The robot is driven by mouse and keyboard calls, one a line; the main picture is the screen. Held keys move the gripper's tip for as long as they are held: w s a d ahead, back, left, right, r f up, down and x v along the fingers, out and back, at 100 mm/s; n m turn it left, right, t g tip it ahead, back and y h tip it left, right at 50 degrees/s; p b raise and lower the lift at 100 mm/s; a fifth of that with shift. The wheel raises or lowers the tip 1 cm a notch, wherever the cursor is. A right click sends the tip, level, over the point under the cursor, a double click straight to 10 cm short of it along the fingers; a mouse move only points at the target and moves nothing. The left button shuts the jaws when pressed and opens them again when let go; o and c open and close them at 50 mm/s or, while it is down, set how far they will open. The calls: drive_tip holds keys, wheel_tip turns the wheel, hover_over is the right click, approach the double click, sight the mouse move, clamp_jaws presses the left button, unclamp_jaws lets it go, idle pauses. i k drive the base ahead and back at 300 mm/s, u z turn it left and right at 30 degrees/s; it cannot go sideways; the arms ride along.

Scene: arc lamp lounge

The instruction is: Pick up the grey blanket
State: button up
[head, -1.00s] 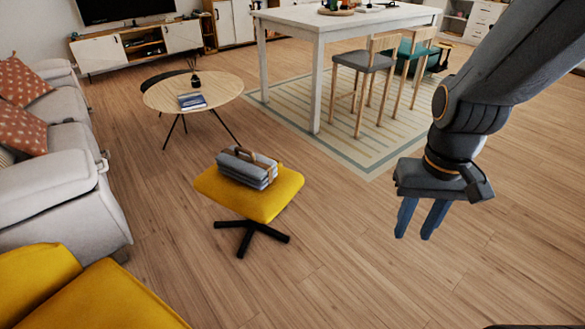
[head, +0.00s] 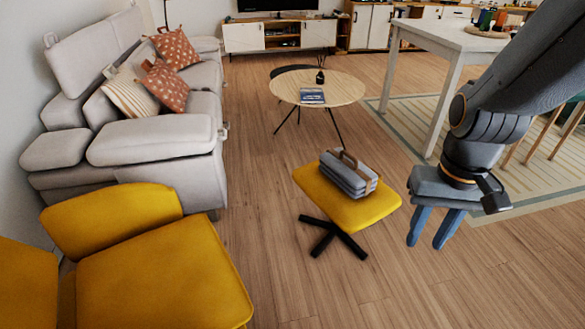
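The grey blanket (head: 347,177) lies folded in a bundle, with a brown strap and handle around it. It rests on top of the yellow footstool (head: 369,212), which stands on a black star-shaped base. My gripper (head: 432,229) hangs in the air to the right of the footstool in the picture, its two blue fingers pointing down. The fingers are apart with nothing between them. The gripper is clear of the blanket.
A yellow armchair (head: 165,275) fills the lower left, with a grey sofa (head: 160,141) behind it. A round wooden coffee table (head: 340,88) stands beyond the footstool. A white high table (head: 450,38) is at the upper right. Wooden floor (head: 270,215) around the footstool is free.

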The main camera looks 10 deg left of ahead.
sight(352, 177)
drive_tip(key=u, duration=0.6)
drive_tip(key=i, duration=1.2)
drive_tip(key=z, duration=0.6)
drive_tip(key=i, duration=0.45)
drive_tip(key=z, duration=0.45)
